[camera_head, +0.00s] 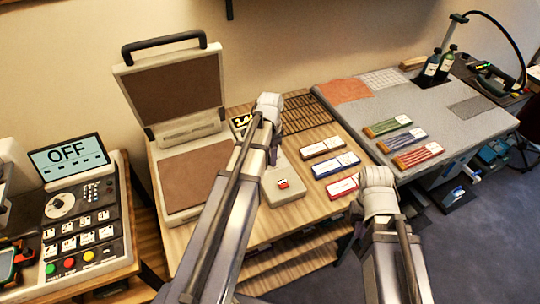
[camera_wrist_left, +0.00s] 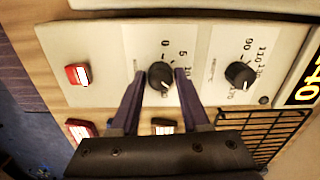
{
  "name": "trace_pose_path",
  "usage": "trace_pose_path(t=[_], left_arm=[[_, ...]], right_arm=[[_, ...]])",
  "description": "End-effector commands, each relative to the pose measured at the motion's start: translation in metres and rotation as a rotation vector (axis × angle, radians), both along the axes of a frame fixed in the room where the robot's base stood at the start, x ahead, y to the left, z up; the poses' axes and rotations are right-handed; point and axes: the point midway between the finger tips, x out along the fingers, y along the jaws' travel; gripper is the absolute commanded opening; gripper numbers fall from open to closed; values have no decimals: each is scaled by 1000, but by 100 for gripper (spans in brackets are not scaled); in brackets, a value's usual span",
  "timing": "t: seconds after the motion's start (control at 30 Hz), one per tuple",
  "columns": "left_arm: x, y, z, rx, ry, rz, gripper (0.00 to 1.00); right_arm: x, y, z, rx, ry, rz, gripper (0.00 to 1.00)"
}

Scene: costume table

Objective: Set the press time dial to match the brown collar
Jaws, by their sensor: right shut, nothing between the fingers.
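The press time dial (camera_wrist_left: 161,76) is a round black knob on a pale panel in the left wrist view, with 0 and 5 printed above it. My left gripper (camera_wrist_left: 160,73) has one finger on each side of the dial, apart; I cannot tell whether they touch it. In the head view my left gripper (camera_head: 267,105) covers the dial. My right gripper (camera_head: 378,178) is shut and empty, near the table's front right. A brown card (camera_head: 320,147) with a white label lies on the press table. I cannot pick out the brown collar for certain.
A second black dial (camera_wrist_left: 240,74) and a red button (camera_wrist_left: 77,75) flank the time dial. The open press (camera_head: 180,90) stands at left. Blue (camera_head: 328,167) and red (camera_head: 338,188) cards lie at right. A control box (camera_head: 85,215) reads OFF.

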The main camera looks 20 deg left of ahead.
Motion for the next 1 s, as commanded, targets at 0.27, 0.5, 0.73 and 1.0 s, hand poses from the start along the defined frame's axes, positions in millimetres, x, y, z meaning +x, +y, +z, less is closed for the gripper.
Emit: trace_pose_path(t=[0.27,0.5,0.73,1.0], left_arm=[[0,0,0,0,0,0,67],[0,0,2,0,0,0,67],[0,0,19,0,0,0,67],[0,0,54,0,0,0,67]], right_arm=[[0,0,0,0,0,0,0],[0,0,2,0,0,0,0],[0,0,19,0,0,0,0],[0,0,54,0,0,1,0]])
